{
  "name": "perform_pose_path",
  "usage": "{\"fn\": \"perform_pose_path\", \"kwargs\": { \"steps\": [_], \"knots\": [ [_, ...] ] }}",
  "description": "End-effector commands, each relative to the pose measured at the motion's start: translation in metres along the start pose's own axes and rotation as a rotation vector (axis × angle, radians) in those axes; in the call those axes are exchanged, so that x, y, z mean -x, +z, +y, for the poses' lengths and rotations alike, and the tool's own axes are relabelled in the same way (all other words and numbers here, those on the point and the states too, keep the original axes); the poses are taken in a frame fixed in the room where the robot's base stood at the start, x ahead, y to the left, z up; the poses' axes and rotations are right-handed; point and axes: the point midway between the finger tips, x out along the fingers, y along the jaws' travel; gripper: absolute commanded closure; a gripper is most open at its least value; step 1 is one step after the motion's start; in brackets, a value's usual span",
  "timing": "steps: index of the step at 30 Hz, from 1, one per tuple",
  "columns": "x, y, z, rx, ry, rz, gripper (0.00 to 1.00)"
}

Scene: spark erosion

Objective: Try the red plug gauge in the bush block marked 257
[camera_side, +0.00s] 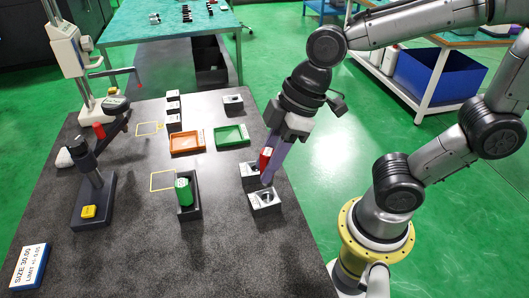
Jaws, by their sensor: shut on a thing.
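My gripper (269,178) points down at the right side of the dark table, shut on the red plug gauge (265,157). The red gauge shows at the left of the fingers, and its lower end is hidden. A bush block (250,169) with a silvery top stands just left of the fingers. Another bush block (264,199) stands just below the fingertips in the picture. A third block (232,103) stands farther back. Their numbers are too small to read, so I cannot tell which is 257. I cannot tell whether the gauge touches a block.
An orange tray (173,151) and a green tray (218,145) lie mid-table. A green cylinder (184,193) stands in a dark holder (190,213). A gauge stand (93,205), a tall height gauge (70,50) and a size sign (29,266) stand left. The front of the table is clear.

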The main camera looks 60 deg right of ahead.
Motion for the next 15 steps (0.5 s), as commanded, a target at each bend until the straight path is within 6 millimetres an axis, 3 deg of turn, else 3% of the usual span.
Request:
{"fn": "perform_pose_path", "kwargs": {
  "steps": [15],
  "knots": [
    [-0.031,0.013,0.000,-0.002,0.000,0.000,1.00]
  ]
}}
